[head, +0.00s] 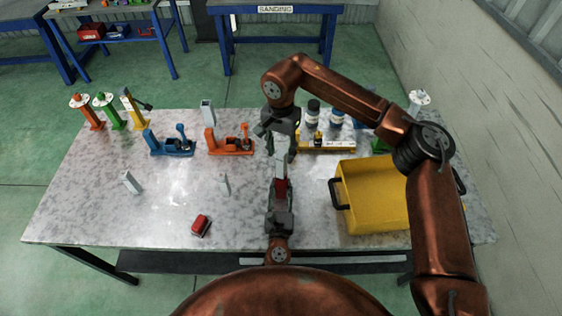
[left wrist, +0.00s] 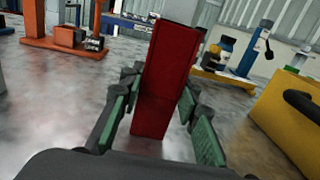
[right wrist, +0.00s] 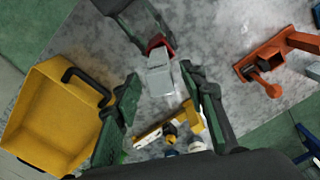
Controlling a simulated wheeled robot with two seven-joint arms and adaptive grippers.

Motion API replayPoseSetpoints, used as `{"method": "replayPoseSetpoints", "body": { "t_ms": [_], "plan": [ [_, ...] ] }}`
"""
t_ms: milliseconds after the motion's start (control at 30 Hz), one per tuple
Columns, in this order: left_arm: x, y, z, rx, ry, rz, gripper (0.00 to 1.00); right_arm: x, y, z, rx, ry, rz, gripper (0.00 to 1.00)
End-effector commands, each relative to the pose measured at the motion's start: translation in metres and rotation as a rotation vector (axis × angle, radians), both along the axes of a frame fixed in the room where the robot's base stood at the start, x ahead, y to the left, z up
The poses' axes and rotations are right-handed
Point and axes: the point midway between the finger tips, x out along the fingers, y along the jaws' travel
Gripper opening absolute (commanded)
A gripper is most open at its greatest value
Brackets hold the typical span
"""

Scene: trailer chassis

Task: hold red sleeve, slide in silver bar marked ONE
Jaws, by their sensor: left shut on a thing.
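The red sleeve (head: 281,188) is held by my left gripper (head: 280,200) above the front middle of the table. In the left wrist view the sleeve (left wrist: 163,85) stands between the two green-padded fingers (left wrist: 158,120). A silver bar (head: 282,153) extends from the sleeve's far end. In the right wrist view the bar (right wrist: 160,78) meets the red end of the sleeve (right wrist: 157,43); how deep it sits inside is hidden. My right gripper (head: 278,132) is at the bar's far end, its fingers (right wrist: 160,80) apart with gaps beside the bar. No marking is legible.
A red block (head: 201,225) and small silver pieces (head: 131,182) (head: 224,185) are on the table. Blue (head: 170,145) and orange (head: 230,143) vise-like fixtures stand behind. A yellow bin (head: 375,200) is at the right. The table's left front is mostly clear.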

Motion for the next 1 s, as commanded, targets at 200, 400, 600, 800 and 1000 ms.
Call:
{"method": "replayPoseSetpoints", "body": {
  "t_ms": [200,400,600,800,1000],
  "plan": [
    [0.0,0.0,0.0,0.0,0.0,0.0,0.0,0.001,0.0,0.035,0.0,-0.002,0.0,0.39],
    [0.0,0.0,0.0,0.0,0.0,0.0,0.0,0.0,0.0,0.046,0.0,0.0,0.001,0.39],
    [0.0,0.0,0.0,0.0,0.0,0.0,0.0,0.0,0.0,0.047,0.0,0.0,0.001,0.39],
    [0.0,0.0,0.0,0.0,0.0,0.0,0.0,0.0,0.0,0.046,0.0,0.001,0.001,0.42],
    [0.0,0.0,0.0,0.0,0.0,0.0,0.0,-0.038,0.02,0.03,0.048,0.122,0.073,0.42]
  ]
}}
